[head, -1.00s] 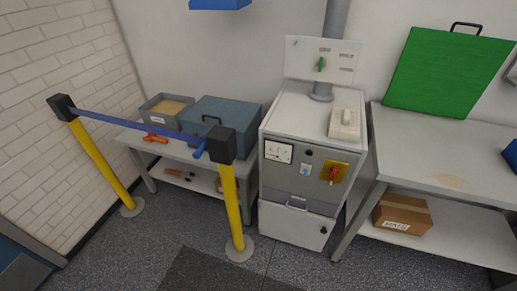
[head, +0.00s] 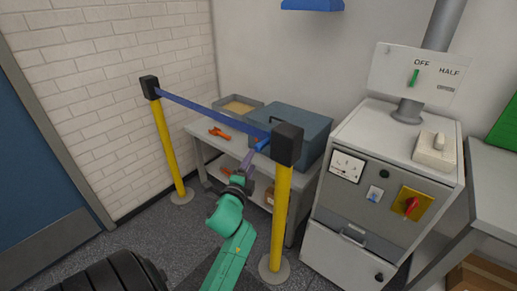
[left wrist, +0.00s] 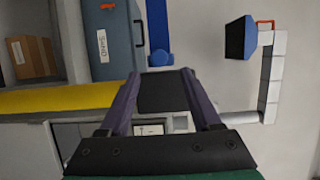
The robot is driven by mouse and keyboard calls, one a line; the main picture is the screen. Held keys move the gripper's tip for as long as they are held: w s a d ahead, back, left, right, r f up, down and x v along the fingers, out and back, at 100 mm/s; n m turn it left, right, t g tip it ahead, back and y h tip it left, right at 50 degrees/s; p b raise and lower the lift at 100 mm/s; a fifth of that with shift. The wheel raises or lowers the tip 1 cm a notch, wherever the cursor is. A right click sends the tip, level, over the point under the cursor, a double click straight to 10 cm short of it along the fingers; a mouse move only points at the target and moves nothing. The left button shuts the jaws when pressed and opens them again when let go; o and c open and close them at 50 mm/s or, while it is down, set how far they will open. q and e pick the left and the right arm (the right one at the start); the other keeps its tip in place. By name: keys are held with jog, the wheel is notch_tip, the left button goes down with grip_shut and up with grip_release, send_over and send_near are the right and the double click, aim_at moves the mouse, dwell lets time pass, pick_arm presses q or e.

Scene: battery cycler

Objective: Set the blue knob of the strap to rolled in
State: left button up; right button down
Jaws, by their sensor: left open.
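The blue strap (head: 210,112) is stretched between the black heads of two yellow posts. The blue knob (head: 263,145) sticks out beside the black head (head: 287,145) of the nearer, right post (head: 281,220). My left gripper (head: 249,160) is open and empty just below and left of the knob, with its purple fingers pointing up towards it. In the left wrist view, the black post head (left wrist: 163,92) appears between the spread fingers (left wrist: 159,76), and the blue knob (left wrist: 159,58) lies just beyond the tips. I cannot tell whether a finger touches it. My right gripper is not in view.
A grey table behind the strap carries a blue-grey box (head: 293,123), an open tray and an orange tool (head: 219,134). A white cabinet (head: 370,190) with a red switch (head: 411,206) stands right of the near post. The far post (head: 168,145) stands near the brick wall.

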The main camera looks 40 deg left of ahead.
aim_at(257, 150)
pick_arm(q)
jog(key=x, duration=0.9)
grip_shut()
jog(key=shift+f, duration=0.1)
dwell(0.9)
